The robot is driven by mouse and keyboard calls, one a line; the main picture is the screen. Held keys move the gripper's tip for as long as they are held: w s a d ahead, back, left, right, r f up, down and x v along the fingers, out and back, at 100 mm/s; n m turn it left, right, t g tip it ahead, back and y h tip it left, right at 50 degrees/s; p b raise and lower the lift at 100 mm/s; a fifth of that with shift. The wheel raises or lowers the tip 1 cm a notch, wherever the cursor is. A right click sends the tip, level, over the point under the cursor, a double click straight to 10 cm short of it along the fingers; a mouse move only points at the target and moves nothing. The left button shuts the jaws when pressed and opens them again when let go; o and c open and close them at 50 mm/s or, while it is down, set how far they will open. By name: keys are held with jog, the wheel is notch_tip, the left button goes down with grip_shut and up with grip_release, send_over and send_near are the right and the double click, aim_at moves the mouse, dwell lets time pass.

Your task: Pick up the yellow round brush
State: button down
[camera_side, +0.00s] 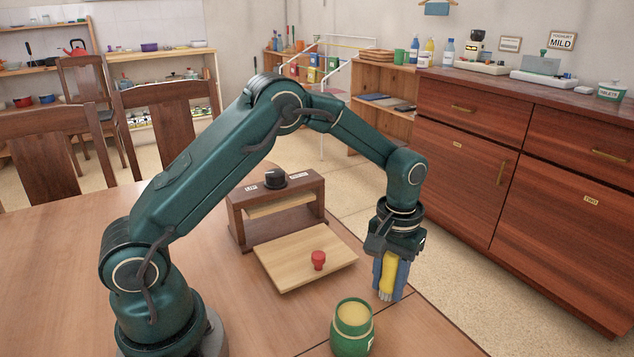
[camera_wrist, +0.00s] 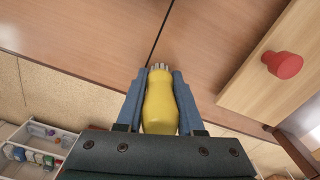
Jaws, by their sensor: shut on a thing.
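The yellow round brush (camera_side: 388,273) is between the blue fingers of my gripper (camera_side: 390,285) in the side view. Its pale bristle end points down. In the wrist view the yellow brush (camera_wrist: 161,105) fills the space between the two fingers of my gripper (camera_wrist: 158,95), with its grey bristle tip at the far end. My gripper is shut on it. The brush appears held above the table, near the table's right edge; how high its tip is I cannot tell.
A green jar (camera_side: 352,328) with a yellowish top stands in front of my gripper. Chairs stand behind the table.

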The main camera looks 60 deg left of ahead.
aim_at(393, 261)
jog(key=shift+r, duration=0.1)
notch_tip(393, 261, up, 4)
jog(key=shift+w+r, duration=0.1)
jog(key=s+a+r, duration=0.4)
jog(key=a+r, duration=0.2)
jog(key=a, duration=0.4)
jog(key=s+d+r+g+h, duration=0.1)
jog(key=s+d+r+g, duration=0.15)
jog(key=d, duration=0.45)
jog(key=s+d+r+g+h, duration=0.1)
jog(key=s+d, duration=0.3)
jog(key=d, duration=0.3)
jog(key=shift+f, duration=2.7)
jog(key=shift+f, duration=0.7)
jog(key=shift+w, duration=0.1)
notch_tip(393, 261, up, 7)
dwell(0.4)
